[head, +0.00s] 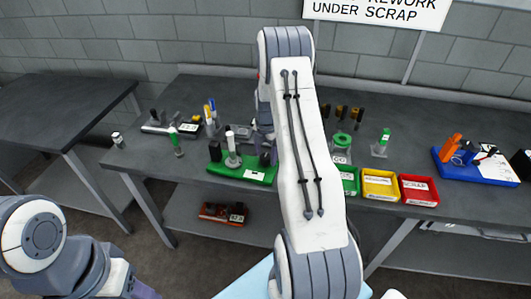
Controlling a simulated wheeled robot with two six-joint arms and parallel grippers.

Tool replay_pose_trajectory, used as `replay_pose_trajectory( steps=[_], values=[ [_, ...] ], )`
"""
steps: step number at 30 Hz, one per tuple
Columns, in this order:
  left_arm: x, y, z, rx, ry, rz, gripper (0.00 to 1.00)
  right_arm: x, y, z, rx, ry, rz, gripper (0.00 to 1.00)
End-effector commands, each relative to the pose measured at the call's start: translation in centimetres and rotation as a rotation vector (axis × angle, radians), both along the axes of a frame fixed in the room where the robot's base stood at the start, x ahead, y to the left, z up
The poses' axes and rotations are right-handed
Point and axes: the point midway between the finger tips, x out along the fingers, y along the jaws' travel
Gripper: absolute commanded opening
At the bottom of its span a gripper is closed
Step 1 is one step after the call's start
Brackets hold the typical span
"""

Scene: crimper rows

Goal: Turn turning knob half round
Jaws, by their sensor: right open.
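A green base plate (240,175) lies near the front edge of the bench. On it stand a dark block (214,150) and a grey round piece with a white upright stem (230,142). I cannot tell for sure which part is the turning knob. My right gripper (268,157) points down over the right end of the green plate. It is open, and my own arm partly hides it. Whether it touches anything is not clear. My left arm is at the lower left, with its gripper out of view.
A green-topped bottle (176,143) stands left of the plate. Green, yellow (380,184) and red (419,190) bins line the front edge to the right. A blue tray (478,165) holds tools farther right. A red box (222,213) lies on the lower shelf.

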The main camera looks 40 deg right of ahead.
Motion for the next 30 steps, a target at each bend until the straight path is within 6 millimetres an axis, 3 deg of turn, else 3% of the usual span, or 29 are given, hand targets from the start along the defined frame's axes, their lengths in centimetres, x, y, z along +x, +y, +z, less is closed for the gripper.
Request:
replay_pose_trajectory(
  steps=[6,7,13,23,30],
  values=[
    [0.00,0.00,-0.01,0.000,0.000,0.000,0.50,0.01,0.01,-0.09,0.000,0.000,0.000,0.81],
    [0.00,0.00,-0.01,0.000,0.000,0.000,0.50,0.01,0.01,-0.09,0.000,0.000,0.000,0.77],
    [0.00,0.00,-0.01,0.000,0.000,0.000,0.50,0.00,0.01,-0.06,0.000,0.000,0.000,0.01],
    [0.00,0.00,-0.21,0.000,0.000,0.000,0.50,0.01,0.01,-0.09,0.000,0.000,-0.039,0.00],
    [0.00,0.00,-0.77,0.000,0.000,0.000,0.50,0.02,0.02,-0.15,0.001,-0.001,-0.177,0.00]
  ],
)
